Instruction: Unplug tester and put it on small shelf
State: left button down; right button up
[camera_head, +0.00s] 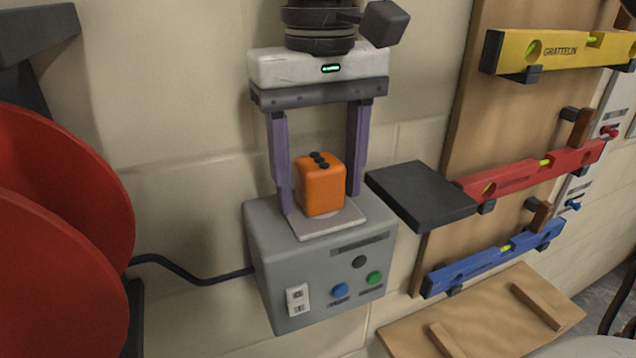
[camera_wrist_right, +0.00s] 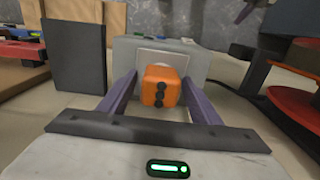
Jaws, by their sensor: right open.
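The tester (camera_head: 321,190) is a small orange block with black dots on top. It sits upright on a pale plate on top of the grey box (camera_head: 320,262). My right gripper (camera_head: 319,200) comes down from above, open, with one purple finger on each side of the tester. In the right wrist view the tester (camera_wrist_right: 160,88) also lies between the fingers, with visible gaps. The small shelf (camera_head: 420,195) is a bare black slab on the wall, right of the grey box; it also shows in the right wrist view (camera_wrist_right: 78,55). My left gripper is not in view.
A red reel (camera_head: 60,230) stands at the left, with a black cable running to the grey box. Yellow, red (camera_head: 530,172) and blue levels hang on a wooden board at the right. A wooden piece (camera_head: 480,315) lies below the shelf. The space above the shelf is clear.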

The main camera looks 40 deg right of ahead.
aim_at(320, 161)
dwell(0.9)
jog(key=c, duration=1.4)
jog(key=shift+r, duration=3.05)
